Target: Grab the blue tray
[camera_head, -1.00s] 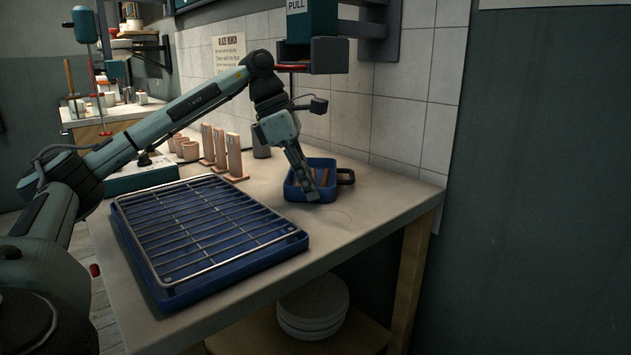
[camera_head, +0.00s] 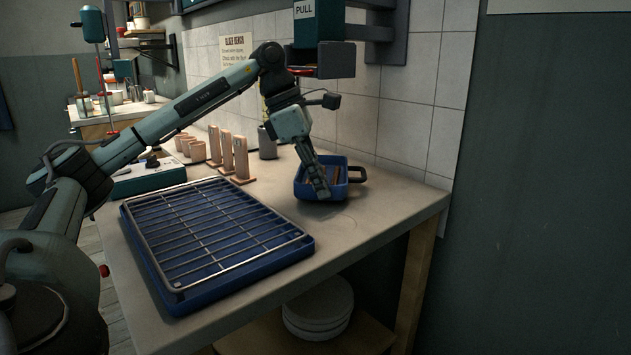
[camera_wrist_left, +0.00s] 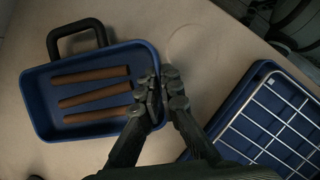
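The small blue tray (camera_head: 301,189) with a dark handle stands on the workbench near the tiled wall. In the left wrist view the tray (camera_wrist_left: 42,104) holds 3 brown sticks (camera_wrist_left: 92,93), and its handle is at the top left. My left gripper (camera_head: 322,194) is at the tray's near side, pointing down. In the wrist view its fingertips (camera_wrist_left: 161,84) are close together, one on each side of the tray wall, and appear shut on it. The fingers hide part of that wall. My right gripper is in neither view.
A larger blue tray (camera_head: 190,303) with a wire rack (camera_head: 215,238) lies left of the small tray. Upright pinkish blocks (camera_head: 241,158) and a grey cup (camera_head: 267,143) stand behind. The bench is clear to the right.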

